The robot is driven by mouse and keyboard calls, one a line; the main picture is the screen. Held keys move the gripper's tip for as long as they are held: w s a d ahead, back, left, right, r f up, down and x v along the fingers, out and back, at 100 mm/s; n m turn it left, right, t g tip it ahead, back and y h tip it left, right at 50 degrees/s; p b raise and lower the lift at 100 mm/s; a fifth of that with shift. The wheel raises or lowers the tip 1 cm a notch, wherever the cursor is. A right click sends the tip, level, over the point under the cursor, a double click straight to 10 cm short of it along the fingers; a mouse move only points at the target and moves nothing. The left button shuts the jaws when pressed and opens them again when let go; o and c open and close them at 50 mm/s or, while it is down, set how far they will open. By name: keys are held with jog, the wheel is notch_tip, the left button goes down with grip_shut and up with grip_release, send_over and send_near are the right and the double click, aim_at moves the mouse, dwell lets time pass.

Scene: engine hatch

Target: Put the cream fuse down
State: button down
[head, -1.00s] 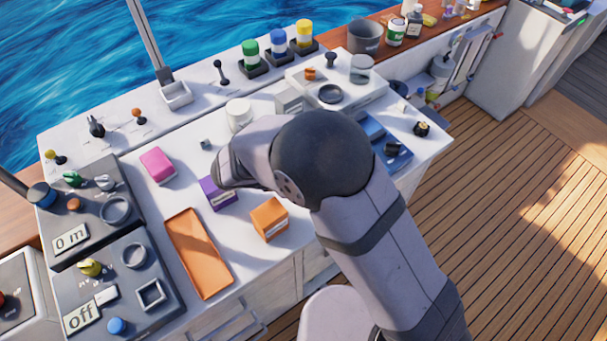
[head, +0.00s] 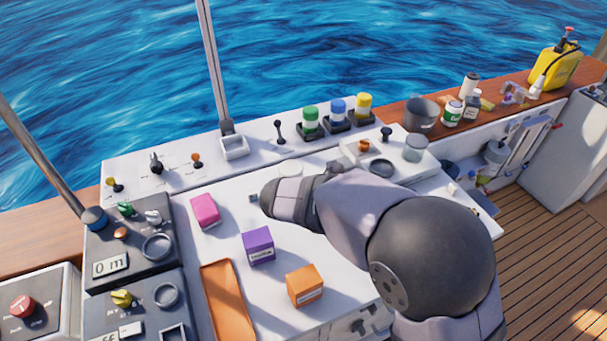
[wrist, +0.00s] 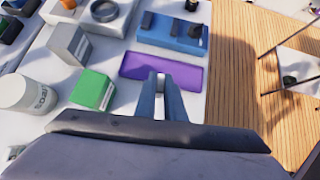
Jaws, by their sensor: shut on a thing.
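My gripper (wrist: 161,92) shows in the wrist view with its two fingers nearly together. A small pale piece (wrist: 160,79) shows between the fingertips; it fits the cream fuse, but most of it is hidden. The fingertips are over or just in front of a flat purple tray (wrist: 184,75), and I cannot tell how high above it they are. In the head view my own arm hides the gripper and the fuse.
A green box (wrist: 93,90), a grey box (wrist: 70,43) and a white jar (wrist: 27,95) stand left of the fingers. A blue panel (wrist: 170,32) lies beyond the tray. Purple (head: 258,246), orange (head: 304,286) and pink (head: 205,211) boxes stand on the white counter.

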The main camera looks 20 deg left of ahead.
jog(key=w+a+r+p, duration=0.2)
jog(key=w+a+p, duration=0.35)
jog(key=w, duration=0.25)
jog(key=w+a+r+n+y, duration=0.2)
jog(key=a+r+n+y, duration=0.1)
jog(key=a+n, duration=0.3)
jog(key=w+a+r+n+t+y, duration=0.1)
jog(key=w+a+r+n+y, duration=0.2)
jog(key=a+n+y, duration=0.3)
jog(key=a, duration=0.4)
jog(key=shift+w+r+t, duration=0.25)
jog(key=shift+w+t, duration=0.05)
jog(key=shift+a+n, duration=0.1)
jog(key=shift+n, duration=0.2)
jog(key=b, duration=0.2)
send_near(291, 163)
jog(key=shift+x, duration=2.35)
jog(key=shift+f, duration=0.15)
